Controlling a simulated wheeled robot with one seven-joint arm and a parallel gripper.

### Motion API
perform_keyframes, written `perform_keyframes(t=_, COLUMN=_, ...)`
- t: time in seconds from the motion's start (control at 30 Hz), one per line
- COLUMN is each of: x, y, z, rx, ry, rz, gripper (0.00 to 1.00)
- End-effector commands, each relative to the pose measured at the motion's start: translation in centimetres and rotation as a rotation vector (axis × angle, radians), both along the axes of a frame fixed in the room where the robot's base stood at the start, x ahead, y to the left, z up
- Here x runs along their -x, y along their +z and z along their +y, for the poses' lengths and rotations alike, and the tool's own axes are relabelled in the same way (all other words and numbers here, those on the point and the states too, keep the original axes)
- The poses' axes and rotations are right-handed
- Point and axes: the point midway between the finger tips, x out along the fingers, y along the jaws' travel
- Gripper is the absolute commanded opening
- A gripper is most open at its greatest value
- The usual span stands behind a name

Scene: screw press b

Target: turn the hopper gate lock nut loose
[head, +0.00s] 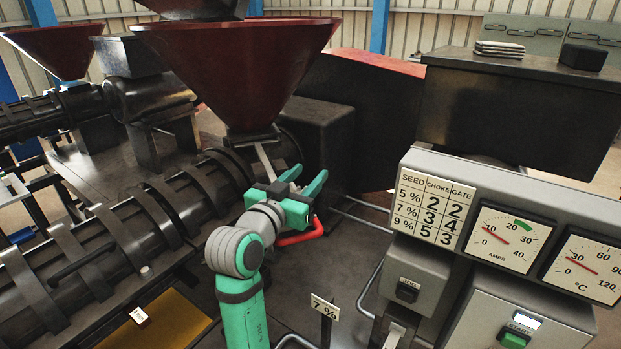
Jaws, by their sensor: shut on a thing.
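The dark red hopper (235,65) stands at top centre, above the black press barrel. A pale flat metal bar, seemingly the gate's (264,158), slants down from the hopper's neck toward my gripper (304,183). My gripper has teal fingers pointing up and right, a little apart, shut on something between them. That held thing, taken to be the hopper gate lock nut, is hidden by the fingers and palm. A bent red handle (302,235) shows just below and right of my gripper; I cannot tell whether it touches.
The ribbed press barrel (130,230) runs along the left. A control panel (510,190) with a seed, choke and gate chart (433,208) and dials fills the right. A "7 %" sign (325,308) stands in front. A dark block (318,132) is close behind my gripper.

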Motion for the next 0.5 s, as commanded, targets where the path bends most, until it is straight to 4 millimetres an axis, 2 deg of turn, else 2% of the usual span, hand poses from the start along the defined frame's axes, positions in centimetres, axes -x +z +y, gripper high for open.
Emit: perform_keyframes(t=0.5, x=-0.4, y=0.1, z=1.2, rx=0.000, ry=0.437, rz=-0.001, gripper=0.20)
